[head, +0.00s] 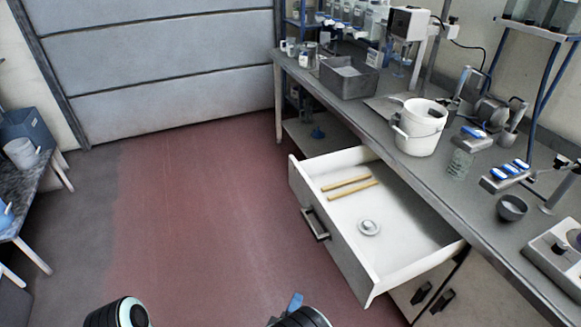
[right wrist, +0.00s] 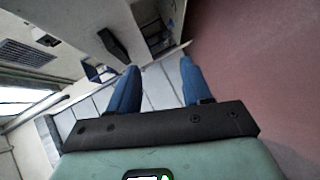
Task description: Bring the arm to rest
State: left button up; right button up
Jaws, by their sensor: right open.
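My right gripper (right wrist: 159,65) is open in the right wrist view, its two blue fingers spread apart. Nothing is held between them; a pale panelled surface shows beyond. In the head view only a small blue part of the right gripper (head: 296,301) shows at the bottom edge, beside my dark wrist. A rounded dark part of my left arm (head: 118,312) shows at the bottom left. My left gripper is out of the picture.
An open white drawer (head: 340,258) juts from the bench (head: 455,178), holding two wooden sticks (head: 347,184) and a small white round object (head: 369,227). A white pot (head: 417,140) stands on the bench. A side table (head: 28,190) is at left. The red floor (head: 210,220) between is clear.

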jog(key=s+d+f+m+g+y+p, duration=0.35)
jog(key=s+d+f+m+g, duration=0.35)
jog(key=d+f, duration=0.3)
jog(key=s+d+r+m+g+y+p, duration=0.1)
jog(key=s+m+g+y+p, duration=0.3)
jog(key=s, duration=1.5)
jog(key=r+m+g+y, duration=0.1)
jog(key=m+g, duration=0.3)
jog(key=shift+s+d+m+p, duration=0.3)
jog(key=shift+d+p, duration=0.05)
